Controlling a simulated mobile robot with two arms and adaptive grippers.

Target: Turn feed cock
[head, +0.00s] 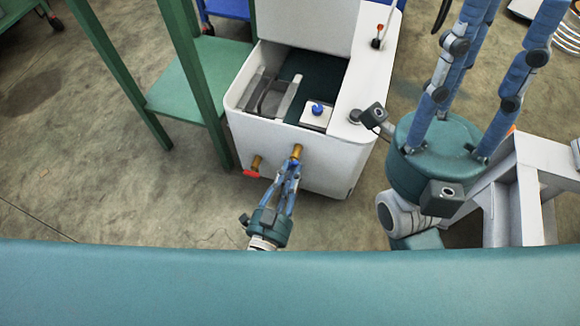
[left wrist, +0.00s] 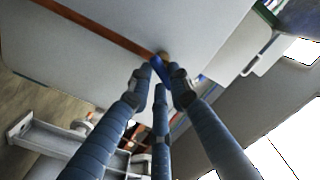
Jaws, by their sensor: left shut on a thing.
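A white machine (head: 300,165) has two brass cocks low on its front wall. The left cock (head: 254,165) has a red handle. My left gripper (head: 293,165) is at the right brass cock (head: 297,150). Its blue fingers are shut on a blue handle (left wrist: 160,68), which shows between the fingertips in the left wrist view; the fingers hide most of it in the head view. My right gripper (head: 515,25) is at the upper right, its blue fingers spread apart and empty, with their tips cut off by the top edge. It is away from the cocks.
The machine's open top holds a blue knob (head: 317,108) and a metal frame (head: 268,97). A lever with a red part (head: 377,42) stands on its right rim. A green table (head: 200,75) stands close on the left. The floor (head: 110,190) at lower left is clear.

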